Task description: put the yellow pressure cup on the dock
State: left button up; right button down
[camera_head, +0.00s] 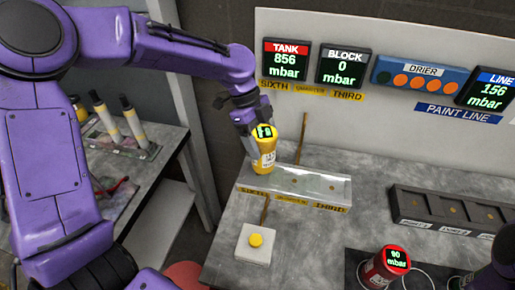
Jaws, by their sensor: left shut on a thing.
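The yellow pressure cup (267,160) has a small dark display with green characters on its top part. My left gripper (258,128) is shut on it from above and holds it upright. The cup's lower end is over the left end of a pale, shiny block (310,183) with yellow labels along its front, the left one reading SIXTH and the right one THIRD. I cannot tell whether the cup touches this block, or which fixture is the dock. My right gripper's fingers do not show; only a dark and purple part of my right arm is at the bottom right.
A white box with a yellow button (256,240) stands in front of the block. A red cup (386,267) reading 90 mbar is at the lower right. A dark slotted rack (453,210) lies right. Wall displays include TANK 856 (286,60) and BLOCK 0 (343,66).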

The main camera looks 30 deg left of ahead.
pick_arm(q)
notch_tip(320, 180, down, 8)
jog(key=w+a+p, duration=0.2)
jog(key=shift+w+a, duration=0.35)
jog(key=o, duration=1.8)
jog(key=shift+s, duration=0.1)
jog(key=b+v, duration=0.2)
jog(key=v, duration=1)
jog(key=shift+r, duration=0.15)
